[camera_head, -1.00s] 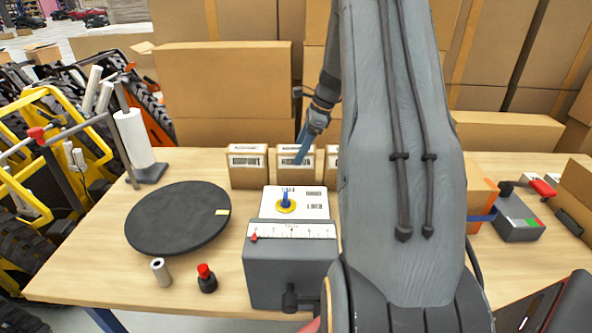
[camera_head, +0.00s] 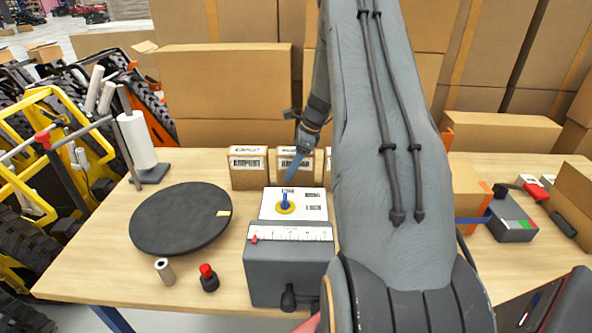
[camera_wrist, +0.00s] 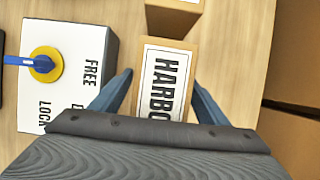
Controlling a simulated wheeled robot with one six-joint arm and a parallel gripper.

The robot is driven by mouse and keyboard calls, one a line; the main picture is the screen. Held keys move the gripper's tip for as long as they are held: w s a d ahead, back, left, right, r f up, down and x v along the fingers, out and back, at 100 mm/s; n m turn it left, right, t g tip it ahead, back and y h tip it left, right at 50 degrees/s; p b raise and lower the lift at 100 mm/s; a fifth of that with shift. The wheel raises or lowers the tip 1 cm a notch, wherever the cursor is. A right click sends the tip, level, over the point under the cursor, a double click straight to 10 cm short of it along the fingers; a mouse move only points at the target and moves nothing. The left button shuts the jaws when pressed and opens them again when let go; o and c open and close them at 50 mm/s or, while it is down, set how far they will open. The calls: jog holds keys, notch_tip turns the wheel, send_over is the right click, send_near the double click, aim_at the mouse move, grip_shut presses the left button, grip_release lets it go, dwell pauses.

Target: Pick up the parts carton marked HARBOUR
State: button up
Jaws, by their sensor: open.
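The parts carton marked HARBOUR (camera_wrist: 166,82) lies ahead of my gripper in the wrist view. Its label reads "HARBO", and the rest is hidden behind the gripper body. My gripper (camera_wrist: 160,95) is open, with one blue finger to each side of the carton and nothing held. In the head view the carton (camera_head: 287,178) stands in a row at the back of the table, partly behind my gripper (camera_head: 290,178). I cannot tell whether the fingers touch it.
A carton (camera_head: 248,180) with another label stands left of it. A white-topped box with a blue-and-yellow knob (camera_head: 285,207) sits in front. A black turntable (camera_head: 180,219) lies left. A paper roll (camera_head: 136,143) and stacked large boxes (camera_head: 222,90) bound the table.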

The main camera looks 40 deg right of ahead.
jog(key=shift+f, duration=0.25)
dwell(0.3)
jog(key=c, duration=1.5)
